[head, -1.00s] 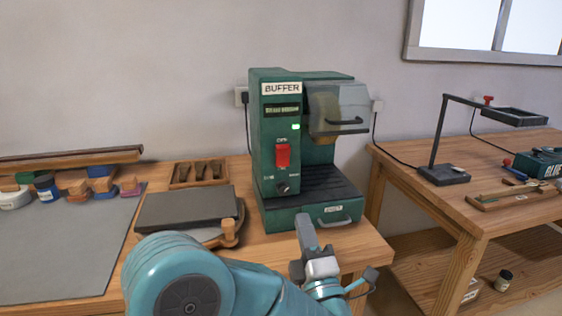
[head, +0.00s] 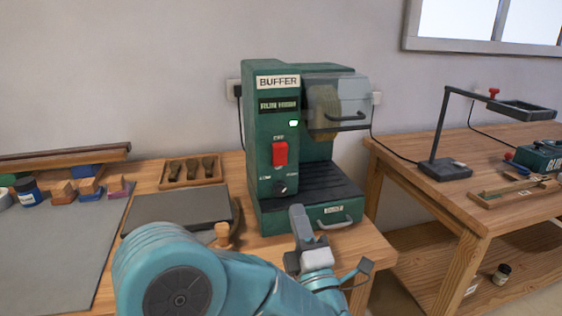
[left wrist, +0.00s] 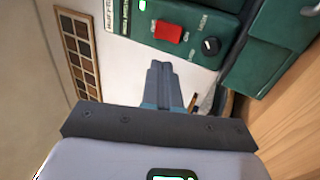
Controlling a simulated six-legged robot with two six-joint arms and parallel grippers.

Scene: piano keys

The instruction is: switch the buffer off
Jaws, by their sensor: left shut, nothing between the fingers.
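The green buffer machine (head: 265,150) stands on the wooden bench, with a "BUFFER" label at its top. A red switch (head: 280,153) sits on its front panel, below a lit green lamp (head: 293,123) and above a dark knob (head: 280,187). The left wrist view also shows the red switch (left wrist: 167,32) and the knob (left wrist: 211,46). My left gripper (head: 298,213) is shut and empty, low in front of the machine and apart from the switch. Its closed fingers (left wrist: 160,72) point toward the panel in the left wrist view. My right gripper is out of view.
A clear guard with a handle (head: 345,117) covers the buffing wheel at the machine's right. A drawer handle (head: 334,221) sticks out below. A grey slab (head: 175,207) and a wooden tray (head: 192,171) lie to the left. A second bench with a lamp (head: 445,167) stands right.

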